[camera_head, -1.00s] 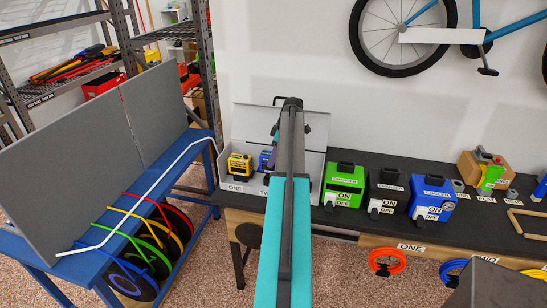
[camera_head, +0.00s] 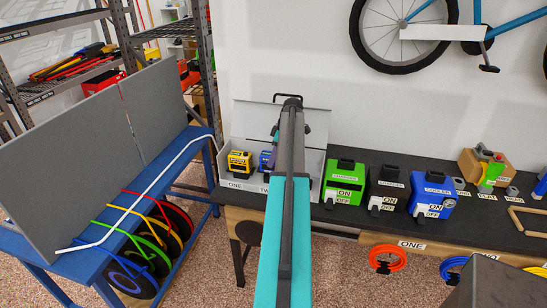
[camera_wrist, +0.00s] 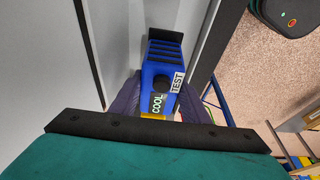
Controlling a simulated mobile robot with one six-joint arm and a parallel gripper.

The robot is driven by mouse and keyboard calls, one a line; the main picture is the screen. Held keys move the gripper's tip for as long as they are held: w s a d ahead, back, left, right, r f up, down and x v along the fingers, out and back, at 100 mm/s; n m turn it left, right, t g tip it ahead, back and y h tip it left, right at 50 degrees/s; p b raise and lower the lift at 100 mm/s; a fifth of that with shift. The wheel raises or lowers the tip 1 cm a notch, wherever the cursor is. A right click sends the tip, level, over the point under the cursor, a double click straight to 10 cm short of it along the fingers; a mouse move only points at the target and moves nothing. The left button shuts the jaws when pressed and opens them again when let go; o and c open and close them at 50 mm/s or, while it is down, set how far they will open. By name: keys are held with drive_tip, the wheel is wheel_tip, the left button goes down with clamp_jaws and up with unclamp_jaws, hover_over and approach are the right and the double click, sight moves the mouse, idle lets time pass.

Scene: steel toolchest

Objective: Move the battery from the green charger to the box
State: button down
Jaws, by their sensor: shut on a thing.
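A blue battery (camera_wrist: 163,82) with a black ridged end and white labels shows between the purple fingers of my gripper (camera_wrist: 158,108) in the wrist view. My gripper is shut on it, between pale grey walls. In the head view a bit of blue (camera_head: 265,160) shows beside my arm, at the slot marked TWO. The open grey box (camera_head: 240,122), with labels ONE and TWO, stands at the bench's left end, and my arm hides part of it. A yellow battery (camera_head: 240,161) sits at slot ONE. The green charger (camera_head: 344,181), with an ON/OFF label, stands right of my arm.
A blue rack (camera_head: 120,232) with grey panels is at the left. Orange cable (camera_head: 387,262) hangs at the bench front.

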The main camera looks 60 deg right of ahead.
drive_tip(key=shift+f+b, duration=0.6)
drive_tip(key=shift+f, duration=0.6)
idle(0.4)
drive_tip(key=c, duration=0.9)
unclamp_jaws()
drive_tip(key=shift+s+r, duration=0.1)
drive_tip(key=b+v, duration=0.4)
drive_tip(key=v, duration=0.9)
drive_tip(key=shift+s+d+r, duration=0.1)
drive_tip(key=shift+r, duration=0.25)
